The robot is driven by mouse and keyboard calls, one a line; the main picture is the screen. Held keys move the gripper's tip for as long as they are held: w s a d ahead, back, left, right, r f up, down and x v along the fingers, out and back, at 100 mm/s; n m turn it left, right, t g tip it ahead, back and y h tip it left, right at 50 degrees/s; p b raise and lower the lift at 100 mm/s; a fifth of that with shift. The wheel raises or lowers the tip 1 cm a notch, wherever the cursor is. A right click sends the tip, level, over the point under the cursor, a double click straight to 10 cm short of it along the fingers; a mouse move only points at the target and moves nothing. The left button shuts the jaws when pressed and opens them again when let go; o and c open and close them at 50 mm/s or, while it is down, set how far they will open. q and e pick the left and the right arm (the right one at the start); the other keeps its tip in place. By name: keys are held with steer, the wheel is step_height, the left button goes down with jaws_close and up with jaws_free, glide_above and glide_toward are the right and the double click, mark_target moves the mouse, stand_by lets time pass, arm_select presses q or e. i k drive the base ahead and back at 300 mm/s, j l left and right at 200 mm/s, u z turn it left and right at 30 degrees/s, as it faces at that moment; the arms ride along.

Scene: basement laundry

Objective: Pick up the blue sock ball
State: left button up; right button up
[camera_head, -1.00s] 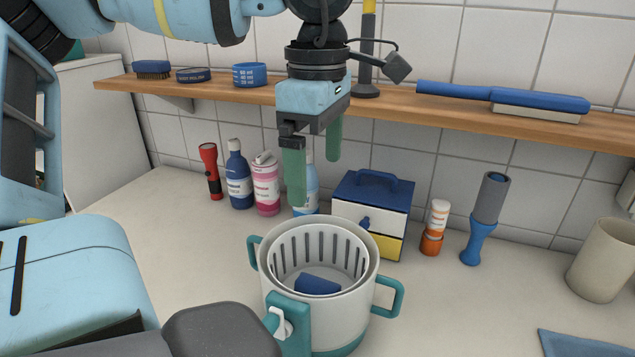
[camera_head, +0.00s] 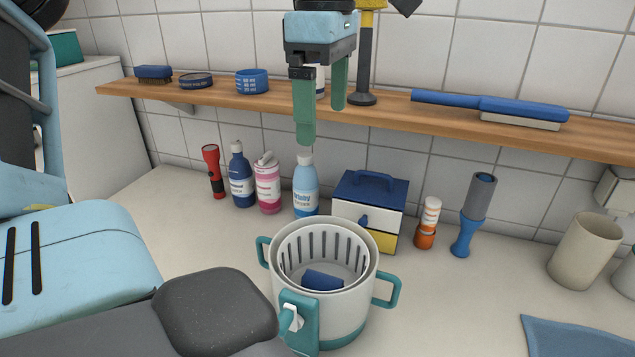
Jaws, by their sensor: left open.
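A blue rolled item (camera_head: 322,280), which looks like the blue sock ball, lies inside a white slotted basket (camera_head: 330,240) set in a pale pot with teal handles (camera_head: 345,305). The near rim hides part of it. My left gripper (camera_head: 322,122) hangs high above the pot, its green fingers pointing down, apart and empty. It is in front of the shelf and well clear of the blue item. My right gripper is not in view.
A wooden shelf (camera_head: 400,112) runs behind. A beige cup (camera_head: 585,250) and blue cloth (camera_head: 575,338) are at right.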

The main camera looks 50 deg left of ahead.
mark_target(312, 280)
steer(key=k+l, duration=0.35)
steer(key=l, duration=0.15)
steer(key=k+l, duration=0.4)
steer(key=l, duration=0.1)
